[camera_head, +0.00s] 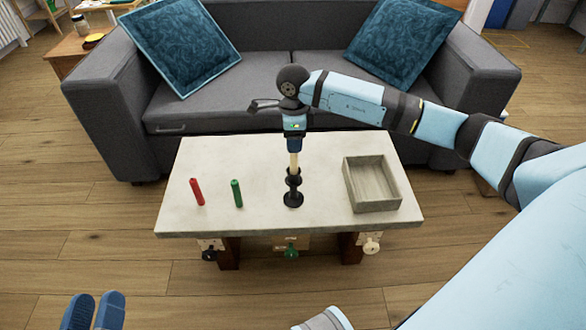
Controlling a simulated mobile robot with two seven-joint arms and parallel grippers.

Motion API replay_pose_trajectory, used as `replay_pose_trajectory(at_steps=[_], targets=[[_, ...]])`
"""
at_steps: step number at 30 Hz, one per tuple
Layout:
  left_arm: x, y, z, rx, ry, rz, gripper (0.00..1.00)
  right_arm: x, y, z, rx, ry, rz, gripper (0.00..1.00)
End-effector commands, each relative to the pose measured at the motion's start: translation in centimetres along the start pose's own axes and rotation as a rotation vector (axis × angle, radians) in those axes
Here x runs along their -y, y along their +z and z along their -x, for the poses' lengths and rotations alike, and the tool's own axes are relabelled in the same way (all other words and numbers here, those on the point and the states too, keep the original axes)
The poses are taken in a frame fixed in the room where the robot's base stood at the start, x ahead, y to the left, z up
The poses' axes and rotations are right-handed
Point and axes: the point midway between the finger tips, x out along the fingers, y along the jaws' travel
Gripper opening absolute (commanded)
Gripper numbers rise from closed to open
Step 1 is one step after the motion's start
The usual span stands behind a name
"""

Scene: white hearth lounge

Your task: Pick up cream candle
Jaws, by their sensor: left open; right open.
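The cream candle (294,164) stands upright in a black candle holder (293,198) near the middle of the pale table. My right gripper (294,147) comes down from above, with its blue fingers at the candle's upper end. Its jaws are open, and they hide the candle's top. Whether the fingers touch the candle cannot be told. My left gripper (93,312) is low at the left corner of the view, open, empty and well away from the table.
An open grey wooden box (371,205) is on the right. Small black, green and white fittings show below the front edge. A grey sofa (270,88) stands behind.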

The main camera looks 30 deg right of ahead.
Motion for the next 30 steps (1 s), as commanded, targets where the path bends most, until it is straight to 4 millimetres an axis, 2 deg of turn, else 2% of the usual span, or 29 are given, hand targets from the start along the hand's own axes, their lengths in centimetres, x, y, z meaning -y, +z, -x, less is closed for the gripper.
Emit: replay_pose_trajectory(at_steps=[5,9,13,22,23,27,30], targets=[[0.2,0.9,0.0,0.023,0.002,0.0,0.43,0.0,0.0,-1.4,0.002,0.001,0.0,0.54],[0.5,2.9,0.0,0.08,0.007,0.0,0.43,-0.1,0.0,-3.9,0.001,0.002,0.001,0.54],[0.6,3.8,0.1,0.118,0.012,0.003,0.43,-0.1,0.0,-5.3,0.002,0.002,0.001,0.54],[0.6,4.0,0.1,0.134,0.013,0.003,0.43,0.0,0.0,-5.7,0.002,0.0,0.001,0.54],[0.6,4.0,0.1,0.134,0.013,0.003,0.43,0.0,0.0,-5.7,0.002,0.0,0.001,0.52],[0.6,4.0,0.1,0.134,0.013,0.003,0.43,0.0,0.0,-5.7,0.002,0.0,0.001,0.2],[0.6,4.0,0.1,0.134,0.013,0.003,0.43,0.0,0.0,-5.7,0.002,0.0,0.001,0.01]])
